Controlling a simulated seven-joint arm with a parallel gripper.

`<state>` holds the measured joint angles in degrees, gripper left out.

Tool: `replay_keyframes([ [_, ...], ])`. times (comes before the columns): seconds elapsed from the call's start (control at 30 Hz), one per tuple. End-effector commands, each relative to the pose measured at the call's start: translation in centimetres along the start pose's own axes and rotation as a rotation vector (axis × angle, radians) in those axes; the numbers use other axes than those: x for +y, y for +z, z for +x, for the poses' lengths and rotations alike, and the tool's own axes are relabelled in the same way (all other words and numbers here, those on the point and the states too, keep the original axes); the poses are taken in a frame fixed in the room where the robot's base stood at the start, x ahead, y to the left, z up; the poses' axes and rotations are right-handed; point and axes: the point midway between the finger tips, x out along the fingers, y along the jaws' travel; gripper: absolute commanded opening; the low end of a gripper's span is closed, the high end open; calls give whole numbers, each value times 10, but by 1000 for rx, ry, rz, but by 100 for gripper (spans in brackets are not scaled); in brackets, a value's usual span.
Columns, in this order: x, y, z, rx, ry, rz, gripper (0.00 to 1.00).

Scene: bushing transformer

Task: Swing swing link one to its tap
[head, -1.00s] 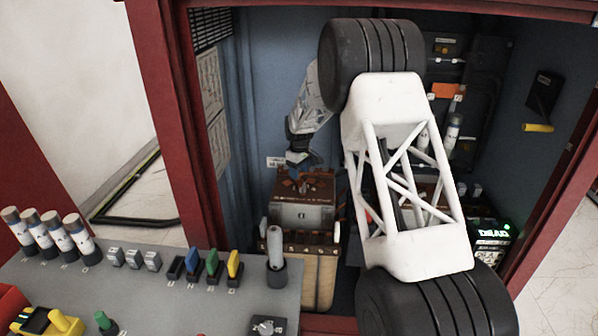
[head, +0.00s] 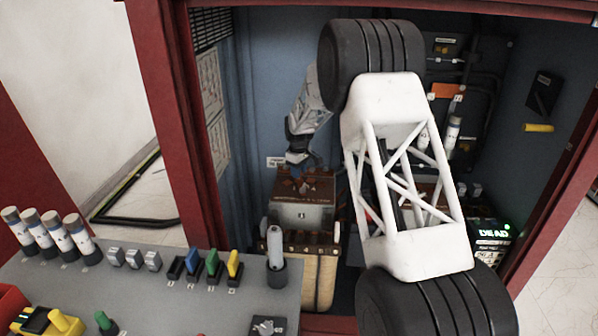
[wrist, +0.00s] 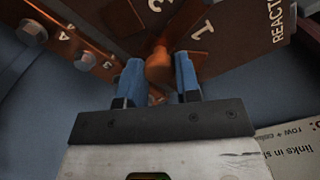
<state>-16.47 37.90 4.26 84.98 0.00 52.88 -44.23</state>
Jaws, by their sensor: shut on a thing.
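In the wrist view, my gripper (wrist: 158,72) has its two blue fingers closed on either side of a round copper knob (wrist: 159,62). The knob appears to belong to swing link one, with copper running up behind it, though the link's full shape is hidden. A white number 1 (wrist: 203,28) is on the brown surface just right of the knob. In the head view, my gripper (head: 298,160) is over the brown top of the reactor box (head: 303,212). The knob is too small to tell there, and which tap the link points at is unclear.
In the wrist view, a copper strip with bolts (wrist: 85,62) and numbers 3 and 4 lies at left. A printed card (wrist: 290,150) is at lower right.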

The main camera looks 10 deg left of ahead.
Motion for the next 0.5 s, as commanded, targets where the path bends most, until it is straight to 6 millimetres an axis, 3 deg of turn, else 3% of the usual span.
replay_keyframes([
  [0.5,-18,-14,0,0,0,-257,0],
])
